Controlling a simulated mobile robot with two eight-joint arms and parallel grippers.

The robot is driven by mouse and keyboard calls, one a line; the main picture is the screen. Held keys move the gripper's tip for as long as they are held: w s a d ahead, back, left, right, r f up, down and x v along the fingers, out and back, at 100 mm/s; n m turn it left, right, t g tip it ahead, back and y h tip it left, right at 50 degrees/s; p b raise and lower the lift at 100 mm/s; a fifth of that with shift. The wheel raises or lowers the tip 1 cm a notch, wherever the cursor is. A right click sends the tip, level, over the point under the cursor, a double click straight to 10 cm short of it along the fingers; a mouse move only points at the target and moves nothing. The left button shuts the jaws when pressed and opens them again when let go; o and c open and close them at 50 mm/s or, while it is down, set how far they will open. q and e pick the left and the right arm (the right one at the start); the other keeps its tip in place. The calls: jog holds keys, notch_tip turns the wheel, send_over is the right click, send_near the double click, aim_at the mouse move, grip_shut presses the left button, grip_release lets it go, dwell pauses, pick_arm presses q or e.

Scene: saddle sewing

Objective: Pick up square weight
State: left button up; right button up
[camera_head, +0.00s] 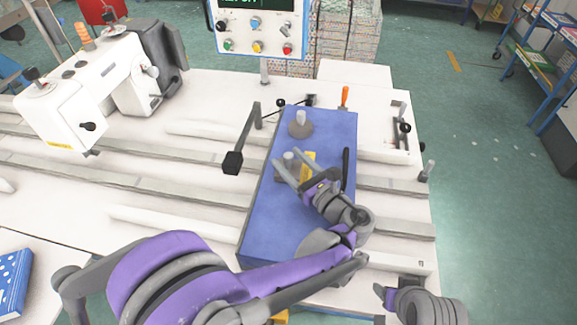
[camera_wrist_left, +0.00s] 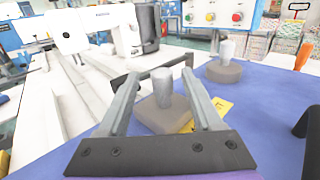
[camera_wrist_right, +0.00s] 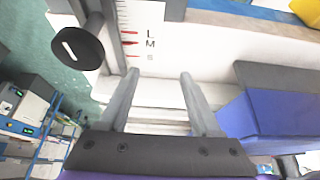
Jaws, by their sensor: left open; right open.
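The square weight, a grey-brown block with a light grey upright knob, stands on the blue panel (camera_head: 285,230); it shows in the left wrist view (camera_wrist_left: 163,118) and partly in the head view (camera_head: 289,172). My left gripper (camera_head: 285,157) is open, with its fingers on either side of the knob in the left wrist view (camera_wrist_left: 160,76). I cannot tell whether they touch it. A second weight (camera_head: 300,127), round with a similar knob, stands farther back on the panel. My right gripper (camera_wrist_right: 159,72) is open and empty, low at the table's right front edge.
A white sewing machine (camera_head: 95,90) stands at the left on the railed white table. A control box (camera_head: 257,30) rises at the back. A yellow label (camera_head: 308,160) and a black handle (camera_head: 346,165) lie near the left gripper. A black clamp arm (camera_head: 233,162) stands left of the panel.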

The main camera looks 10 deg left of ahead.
aim_at(285, 154)
pick_arm(q)
jog(key=x, duration=0.4)
jog(key=shift+w+r+p, duration=0.2)
jog(key=shift+w+p, duration=0.1)
jog(key=shift+p, duration=0.1)
jog(key=shift+s, duration=0.15)
jog(key=shift+c, duration=0.5)
grip_shut()
dwell(0.3)
